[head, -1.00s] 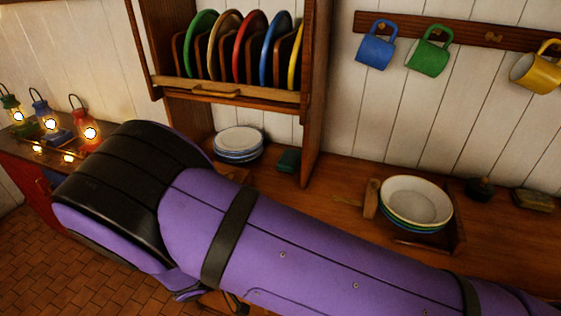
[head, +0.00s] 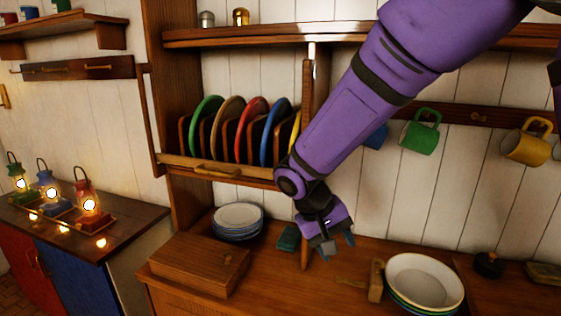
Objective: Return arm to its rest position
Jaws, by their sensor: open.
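My purple arm reaches in from the upper right of the head view, slanting down to the left across the plate rack and the mug rail. My gripper (head: 332,248) hangs at its end, pointing down, open and with nothing seen between its fingers. It is above the wooden counter (head: 330,280), right of the small dark green block (head: 289,238) and left of the bowl stack. The arm hides part of the blue mug (head: 376,136) and the right end of the rack.
Coloured plates stand in the rack (head: 218,171). A plate stack (head: 238,220), a wooden box (head: 199,263) and a bowl stack (head: 424,279) are on the counter. Green (head: 420,134) and yellow (head: 526,146) mugs hang at right. Lit lanterns (head: 88,205) stand on the left cabinet.

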